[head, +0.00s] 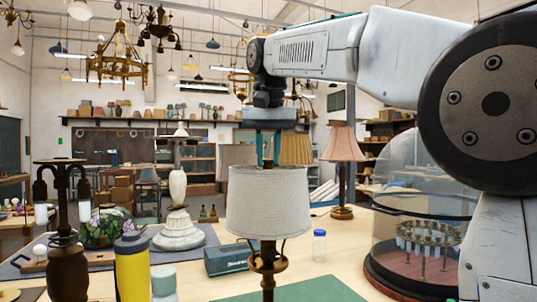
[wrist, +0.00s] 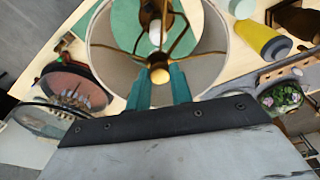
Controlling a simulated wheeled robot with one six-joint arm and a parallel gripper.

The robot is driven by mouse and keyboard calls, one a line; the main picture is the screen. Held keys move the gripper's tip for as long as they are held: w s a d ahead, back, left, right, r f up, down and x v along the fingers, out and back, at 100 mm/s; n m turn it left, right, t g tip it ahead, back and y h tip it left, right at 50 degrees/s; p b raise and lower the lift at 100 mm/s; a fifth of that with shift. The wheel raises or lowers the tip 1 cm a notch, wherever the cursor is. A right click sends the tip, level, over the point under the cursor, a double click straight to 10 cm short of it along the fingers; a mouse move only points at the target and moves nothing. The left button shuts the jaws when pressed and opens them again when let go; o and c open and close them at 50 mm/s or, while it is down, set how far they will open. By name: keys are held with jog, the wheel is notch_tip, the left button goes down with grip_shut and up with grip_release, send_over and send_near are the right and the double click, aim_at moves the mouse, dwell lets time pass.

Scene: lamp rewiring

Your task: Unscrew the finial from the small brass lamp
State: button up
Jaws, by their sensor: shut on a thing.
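The small brass lamp (head: 268,265) stands upright on the table at front centre, with its white fabric shade (head: 268,205) on. In the wrist view I look down into the open top of the shade (wrist: 104,35), with the bulb (wrist: 155,32) and the brass harp arms inside. The round brass finial (wrist: 159,75) is at the top of the harp, between my teal fingertips. My gripper (head: 268,158) points straight down over the shade and is shut on the finial. In the head view the fingers and shade mostly hide the finial.
A glass dome (head: 400,200) stands close on the right, and a pink-shaded lamp (head: 343,145) behind. A yellow bottle (head: 131,270) and a dark lamp stand (head: 68,270) are at left. A green mat (head: 315,290) lies in front. A blue-grey box (head: 229,259) sits behind left.

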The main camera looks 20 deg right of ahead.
jog(key=n+y, duration=0.1)
jog(key=n, duration=0.4)
jog(key=shift+d+n, duration=0.1)
jog(key=shift+n, duration=1)
jog(key=n, duration=0.3)
jog(key=shift+n+y, duration=0.3)
jog(key=shift+n, duration=0.1)
jog(key=n, duration=0.4)
jog(key=shift+g+y, duration=0.3)
jog(key=shift+g, duration=0.1)
jog(key=n+g, duration=0.1)
jog(key=n, duration=0.4)
jog(key=shift+w+n, duration=0.1)
jog(key=shift+n, duration=0.3)
jog(key=shift+r, duration=0.15)
jog(key=shift+r, duration=0.1)
